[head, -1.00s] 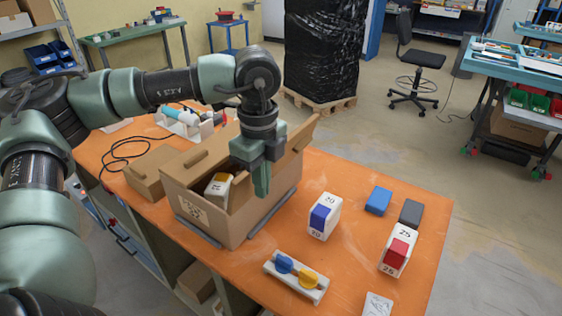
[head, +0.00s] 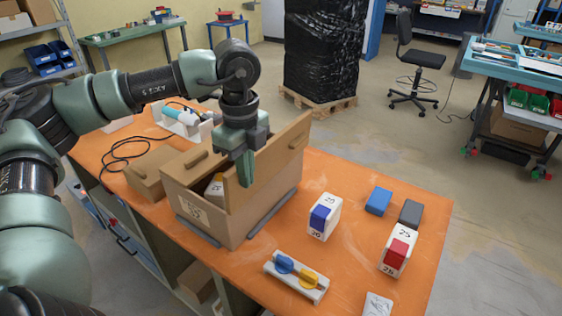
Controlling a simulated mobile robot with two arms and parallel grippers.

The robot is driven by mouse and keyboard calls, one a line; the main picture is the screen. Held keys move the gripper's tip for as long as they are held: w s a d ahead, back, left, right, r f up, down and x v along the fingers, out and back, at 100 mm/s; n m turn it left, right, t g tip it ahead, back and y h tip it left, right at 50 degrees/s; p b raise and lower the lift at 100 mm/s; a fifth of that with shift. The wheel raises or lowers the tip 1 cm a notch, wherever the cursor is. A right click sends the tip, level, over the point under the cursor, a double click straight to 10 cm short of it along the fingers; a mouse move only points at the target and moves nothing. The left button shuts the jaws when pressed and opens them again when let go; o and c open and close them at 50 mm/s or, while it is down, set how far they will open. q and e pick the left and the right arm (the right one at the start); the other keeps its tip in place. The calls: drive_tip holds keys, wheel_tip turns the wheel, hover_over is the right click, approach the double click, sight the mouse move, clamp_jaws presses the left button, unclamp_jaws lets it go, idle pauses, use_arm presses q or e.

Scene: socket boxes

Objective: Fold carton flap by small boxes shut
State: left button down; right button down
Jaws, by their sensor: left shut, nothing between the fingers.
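The open brown carton (head: 207,217) stands on the orange table, with a white box (head: 215,187) partly visible inside. Its flap (head: 277,160) on the side by the small boxes stands raised, with a small bar near its far end. Two small white boxes stand to the right, one with a blue front (head: 328,222) and one with a red front (head: 395,255). My left gripper (head: 246,170) is shut and empty, pointing down over the carton beside the flap's inner face. I cannot tell whether it touches the flap. My right gripper is not in view.
A blue block (head: 378,201) and a grey block (head: 411,212) lie at the right. A white holder with blue and yellow knobs (head: 297,277) lies in front. Another brown piece (head: 152,172) and a black cable (head: 128,148) are left of the carton. Bare table lies between these.

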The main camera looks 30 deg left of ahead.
use_arm(q)
drive_tip(key=a, duration=0.6)
drive_tip(key=shift+w+a+f, duration=0.2)
drive_tip(key=shift+w+a, duration=0.05)
drive_tip(key=shift+w, duration=0.05)
drive_tip(key=shift+r, duration=0.1)
wheel_tip(320, 180, up, 9)
drive_tip(key=p, duration=0.6)
idle(0.4)
